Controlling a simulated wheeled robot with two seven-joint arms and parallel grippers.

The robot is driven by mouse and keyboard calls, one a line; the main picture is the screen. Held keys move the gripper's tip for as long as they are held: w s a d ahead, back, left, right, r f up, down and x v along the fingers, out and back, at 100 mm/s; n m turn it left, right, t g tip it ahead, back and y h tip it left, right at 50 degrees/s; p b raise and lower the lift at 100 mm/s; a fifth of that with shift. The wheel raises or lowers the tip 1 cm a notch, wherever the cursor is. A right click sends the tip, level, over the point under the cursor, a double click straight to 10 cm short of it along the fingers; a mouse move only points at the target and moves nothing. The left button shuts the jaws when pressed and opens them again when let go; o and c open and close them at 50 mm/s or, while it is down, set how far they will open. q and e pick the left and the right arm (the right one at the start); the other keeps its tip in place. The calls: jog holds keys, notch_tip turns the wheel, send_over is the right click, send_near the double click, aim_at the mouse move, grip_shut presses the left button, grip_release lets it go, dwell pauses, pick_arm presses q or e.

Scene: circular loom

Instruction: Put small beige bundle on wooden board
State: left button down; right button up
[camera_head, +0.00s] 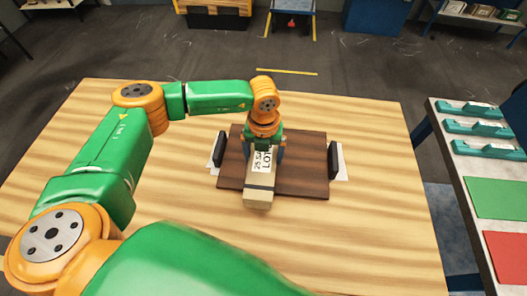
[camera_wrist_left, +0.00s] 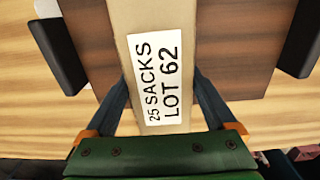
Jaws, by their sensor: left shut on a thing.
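The small beige bundle (camera_head: 258,195) is a long block with a white label reading "25 SACKS LOT 62". My left gripper (camera_head: 266,153) points down and is shut on it. In the left wrist view the bundle (camera_wrist_left: 152,20) lies between the two dark fingers of my left gripper (camera_wrist_left: 163,85). The dark brown wooden board (camera_head: 305,170) is below the bundle, on the table. The bundle's near end reaches a little past the board's front edge. I cannot tell whether the bundle touches the board. My right gripper is not in view.
A black upright piece stands at the board's left (camera_head: 219,148) and another at its right (camera_head: 333,160), with white sheets beside them. The light wooden table (camera_head: 380,235) is otherwise clear. A side table at right holds teal holders (camera_head: 470,108), a green mat (camera_head: 497,198) and a red mat (camera_head: 508,256).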

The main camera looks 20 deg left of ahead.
aim_at(264, 154)
pick_arm(q)
jog(key=shift+f, duration=0.15)
grip_release()
jog(key=shift+r, duration=0.3)
notch_tip(264, 154, up, 12)
jog(key=b, duration=0.3)
jog(key=shift+d+f, duration=0.1)
jog(key=shift+f, duration=0.05)
